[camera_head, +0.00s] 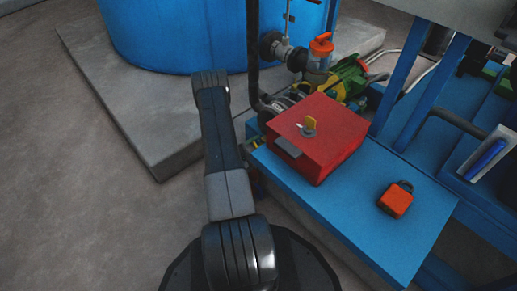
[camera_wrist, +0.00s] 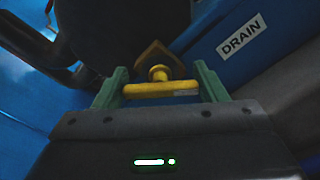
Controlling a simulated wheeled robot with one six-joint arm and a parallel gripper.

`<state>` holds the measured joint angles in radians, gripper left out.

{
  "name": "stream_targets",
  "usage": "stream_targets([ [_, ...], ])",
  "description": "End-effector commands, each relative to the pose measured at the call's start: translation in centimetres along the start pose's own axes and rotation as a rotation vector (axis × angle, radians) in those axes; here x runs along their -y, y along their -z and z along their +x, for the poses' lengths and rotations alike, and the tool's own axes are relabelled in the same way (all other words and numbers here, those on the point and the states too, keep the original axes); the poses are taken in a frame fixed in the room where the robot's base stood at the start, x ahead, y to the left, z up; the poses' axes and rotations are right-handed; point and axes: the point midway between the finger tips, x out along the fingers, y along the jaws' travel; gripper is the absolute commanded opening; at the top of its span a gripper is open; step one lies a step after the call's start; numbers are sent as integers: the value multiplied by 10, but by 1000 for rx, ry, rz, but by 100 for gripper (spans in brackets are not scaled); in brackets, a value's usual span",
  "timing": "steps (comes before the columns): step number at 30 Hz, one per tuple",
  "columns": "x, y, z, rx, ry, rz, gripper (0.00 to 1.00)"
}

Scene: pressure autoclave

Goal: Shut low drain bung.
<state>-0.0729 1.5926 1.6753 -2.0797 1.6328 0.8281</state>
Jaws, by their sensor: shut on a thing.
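The drain bung has a yellow T-shaped handle (camera_wrist: 135,90) with a round yellow stem behind its crossbar, seen in the wrist view. My gripper (camera_wrist: 160,80) has its two green fingers at the two ends of the crossbar and is shut on it. A brownish-yellow angular piece (camera_wrist: 153,54) sits behind the stem against a dark area. A white label reading DRAIN (camera_wrist: 241,36) is on the blue surface to the right. How far the bung is turned or seated cannot be told. In the head view my arm and the red box hide the gripper and the bung.
A red box (camera_head: 335,153) with a yellow switch stands on a blue bench (camera_head: 415,235), beside an orange padlock (camera_head: 396,201). A large blue tank (camera_head: 170,35) rests on a concrete plinth (camera_head: 130,125). Pipes and a dark vertical post stand close behind the box. Floor at left is clear.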

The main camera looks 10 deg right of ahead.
Motion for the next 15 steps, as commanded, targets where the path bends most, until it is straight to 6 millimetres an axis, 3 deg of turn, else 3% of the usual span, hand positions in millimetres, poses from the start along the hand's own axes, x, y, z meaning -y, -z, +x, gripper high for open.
stream_targets([
  [14,0,0,0,-1,1,12,43],
  [15,0,0,0,-1,1,11,71],
])
